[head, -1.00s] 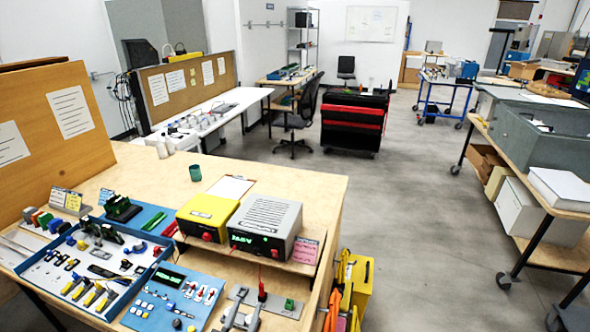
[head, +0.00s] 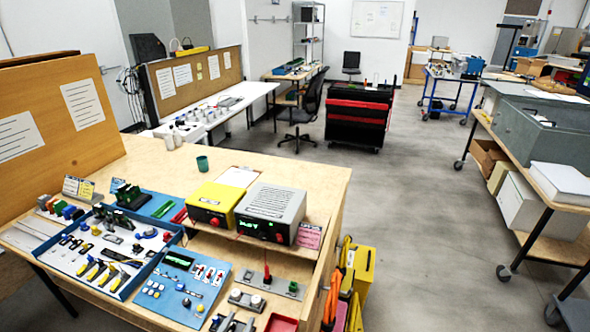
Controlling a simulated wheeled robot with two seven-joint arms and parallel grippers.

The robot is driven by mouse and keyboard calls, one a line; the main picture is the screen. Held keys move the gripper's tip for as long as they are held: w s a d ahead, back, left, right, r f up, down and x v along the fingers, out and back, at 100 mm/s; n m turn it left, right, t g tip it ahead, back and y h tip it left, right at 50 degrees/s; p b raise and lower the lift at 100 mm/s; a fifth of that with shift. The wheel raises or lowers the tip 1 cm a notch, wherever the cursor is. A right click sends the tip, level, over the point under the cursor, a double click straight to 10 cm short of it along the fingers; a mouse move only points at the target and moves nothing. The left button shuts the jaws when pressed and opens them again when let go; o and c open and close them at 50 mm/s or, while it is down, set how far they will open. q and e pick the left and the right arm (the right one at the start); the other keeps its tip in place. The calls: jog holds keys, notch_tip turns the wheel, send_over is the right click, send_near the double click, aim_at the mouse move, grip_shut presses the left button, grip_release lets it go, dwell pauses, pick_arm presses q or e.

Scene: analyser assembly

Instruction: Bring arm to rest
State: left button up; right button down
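My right gripper and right arm are not in view.
The wooden workbench (head: 318,178) holds a blue-rimmed tray (head: 122,294) of parts, a blue panel (head: 190,280), a yellow unit (head: 212,200) and a grey unit (head: 270,212). A red bin (head: 282,323) is at the front. Open floor (head: 415,220) lies right.

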pick_arm(q)
jog(key=s+a+f+g+y, duration=0.1)
jog(key=s+a+g, duration=0.25)
jog(key=s, duration=0.45)
jog(key=s+a+f+n+g+y, duration=0.1)
jog(key=s+a+g+y, duration=0.15)
jog(key=s+g, duration=0.35)
jog(key=s+a+f+g+y, duration=0.1)
jog(key=s+a+g, duration=0.25)
jog(key=s, duration=0.55)
notch_tip(320, 180, down, 32)
jog(key=s+b, duration=0.1)
jog(key=b, duration=0.5)
jog(key=s+a+f+g+b, duration=0.1)
jog(key=s+a+f+b, duration=0.1)
jog(key=s+f, duration=0.6)
jog(key=s+a+f+g+b, duration=0.1)
jog(key=s+f+b, duration=0.1)
jog(key=s+f, duration=0.6)
notch_tip(320, 180, down, 4)
jog(key=shift+s+a+f, duration=0.1)
jog(key=shift+s+a, duration=0.15)
jog(key=shift+a, duration=0.15)
jog(key=shift+b, duration=0.3)
